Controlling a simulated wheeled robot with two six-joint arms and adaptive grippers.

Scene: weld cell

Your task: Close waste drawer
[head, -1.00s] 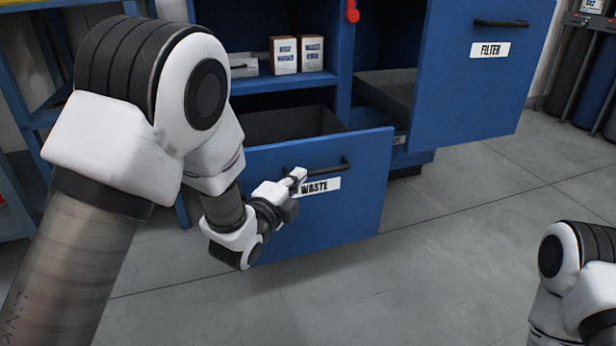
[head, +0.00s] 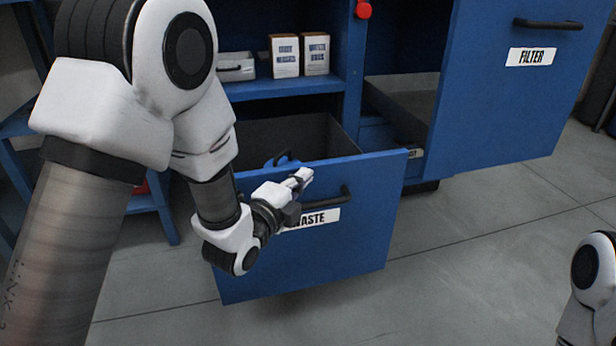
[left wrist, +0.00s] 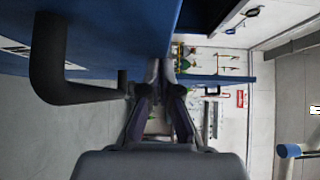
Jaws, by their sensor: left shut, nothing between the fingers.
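The blue waste drawer (head: 345,240) stands pulled out of the cabinet, with its inside showing from above. Its front carries a WASTE label (head: 322,218), partly hidden by my left gripper, and a black bar handle (head: 335,199). My right gripper is out of view.
A blue FILTER door or drawer front (head: 510,95) stands out at the right. Labelled boxes (head: 285,56) sit on the shelf above the drawer. Grey floor (head: 470,265) is clear in front.

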